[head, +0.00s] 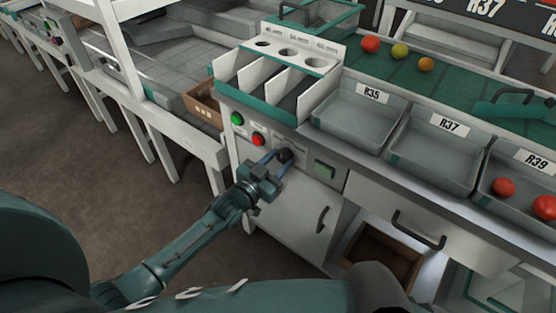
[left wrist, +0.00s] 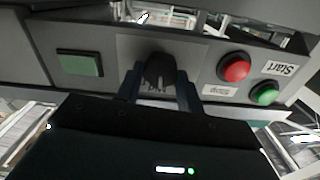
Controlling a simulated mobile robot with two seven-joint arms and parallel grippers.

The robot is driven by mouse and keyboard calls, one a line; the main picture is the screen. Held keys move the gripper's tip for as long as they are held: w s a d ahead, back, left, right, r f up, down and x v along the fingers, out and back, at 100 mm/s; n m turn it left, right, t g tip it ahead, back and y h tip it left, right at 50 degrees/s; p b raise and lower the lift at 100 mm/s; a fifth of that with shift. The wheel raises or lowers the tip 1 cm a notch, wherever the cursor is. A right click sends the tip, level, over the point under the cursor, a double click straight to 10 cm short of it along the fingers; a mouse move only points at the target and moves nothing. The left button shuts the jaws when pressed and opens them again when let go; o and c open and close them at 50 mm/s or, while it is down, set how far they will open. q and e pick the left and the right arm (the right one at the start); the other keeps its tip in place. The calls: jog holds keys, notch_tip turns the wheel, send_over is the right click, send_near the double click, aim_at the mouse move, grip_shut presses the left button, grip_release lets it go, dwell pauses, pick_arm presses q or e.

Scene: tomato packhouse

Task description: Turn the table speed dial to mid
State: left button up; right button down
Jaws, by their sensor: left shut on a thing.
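The table speed dial (head: 286,155) is a small black knob on the grey control panel of the sorting table. In the left wrist view, which is turned over, the dial (left wrist: 160,70) stands between the two fingers of my left gripper (left wrist: 160,84). In the head view my left gripper (head: 275,160) reaches the panel from below left, its fingers shut on the dial. Dark lettering shows beside the knob in the wrist view, partly covered by the gripper. I cannot clearly read the dial's setting. My right gripper is not in view.
A green start button (head: 237,118) and a red stop button (head: 258,140) sit left of the dial; a square green button (head: 324,170) sits to its right. A cabinet door (head: 300,212) lies below. Grey trays (head: 357,112) with number labels line the table above.

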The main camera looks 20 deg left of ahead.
pick_arm(q)
jog(key=shift+m, duration=0.5)
jog(key=o, duration=1)
jog(key=v, duration=1.3)
jog(key=shift+p, duration=0.35)
jog(key=shift+s, duration=0.1)
